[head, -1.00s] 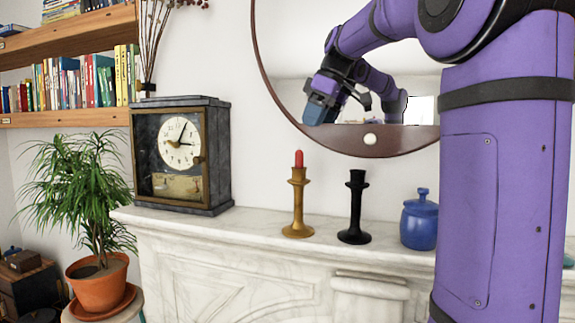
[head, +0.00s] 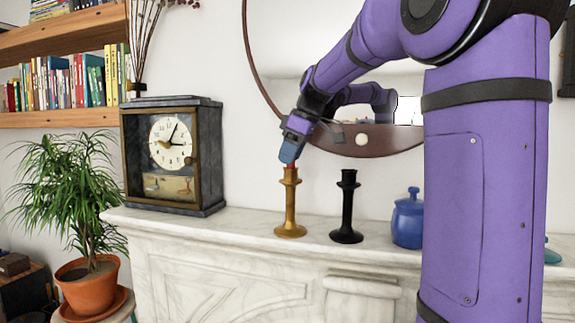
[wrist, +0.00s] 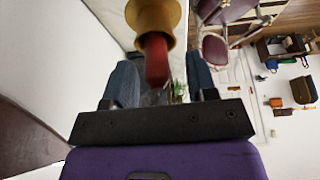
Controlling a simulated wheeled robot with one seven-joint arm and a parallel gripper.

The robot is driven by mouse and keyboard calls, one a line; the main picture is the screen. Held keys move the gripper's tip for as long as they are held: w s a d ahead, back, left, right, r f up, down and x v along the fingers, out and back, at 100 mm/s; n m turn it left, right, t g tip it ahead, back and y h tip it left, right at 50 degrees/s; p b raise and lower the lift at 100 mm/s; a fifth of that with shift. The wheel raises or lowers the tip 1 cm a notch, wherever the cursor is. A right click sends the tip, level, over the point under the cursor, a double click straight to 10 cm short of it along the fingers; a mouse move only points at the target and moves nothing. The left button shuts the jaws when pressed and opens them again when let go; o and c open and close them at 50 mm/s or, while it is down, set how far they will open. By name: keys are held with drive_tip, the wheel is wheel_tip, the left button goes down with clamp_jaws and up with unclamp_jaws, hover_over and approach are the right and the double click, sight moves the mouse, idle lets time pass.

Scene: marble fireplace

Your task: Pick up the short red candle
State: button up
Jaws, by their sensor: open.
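The short red candle (wrist: 156,60) stands in the brass-coloured candlestick (head: 290,208) on the marble mantel (head: 170,222). In the head view only a little of the candle shows under my gripper (head: 288,158). In the wrist view the candle lies between the two blue-grey fingers of my gripper (wrist: 160,68), which are apart. The candlestick's cup (wrist: 155,14) shows just beyond the fingertips.
A black candlestick (head: 348,208) without a candle and a blue lidded jar (head: 408,220) stand to the right on the mantel. A clock (head: 172,155) stands to the left. A round mirror (head: 262,100) hangs on the wall behind.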

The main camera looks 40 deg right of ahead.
clamp_jaws()
drive_tip(key=shift+r, duration=0.1)
